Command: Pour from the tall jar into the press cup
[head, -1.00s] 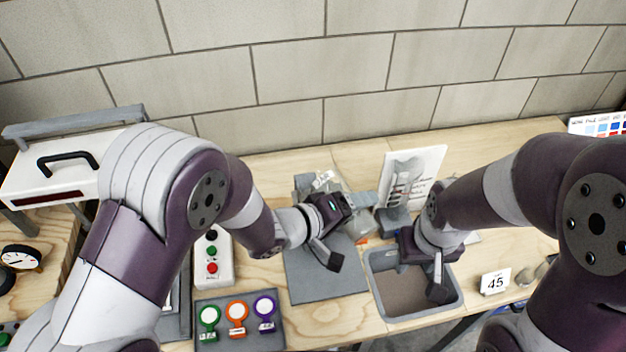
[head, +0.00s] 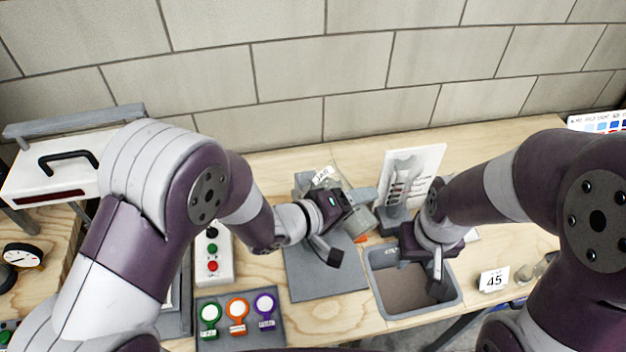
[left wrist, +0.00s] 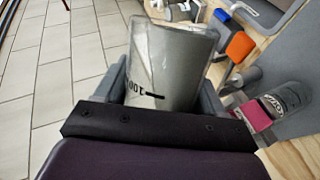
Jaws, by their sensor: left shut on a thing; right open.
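My left gripper (head: 358,207) is shut on a grey, partly see-through jar with dark lettering. In the left wrist view the jar (left wrist: 172,62) sits between the two grey fingers, its wide end away from the palm. In the head view the gripper and wrist hide most of it. My right gripper (head: 408,243) is over the back left part of the grey bin; it is open, its fingers mostly hidden. I cannot pick out the press cup for certain; a labelled grey cylinder (left wrist: 284,100) shows right of the jar in the left wrist view.
A grey mat (head: 325,280) lies under my left wrist. The grey bin (head: 380,300) stands right of it. A white board (head: 425,165) stands behind. A button box (head: 212,268) and a tray of coloured tags (head: 240,338) are at left. A "45" card (head: 494,281) is at right.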

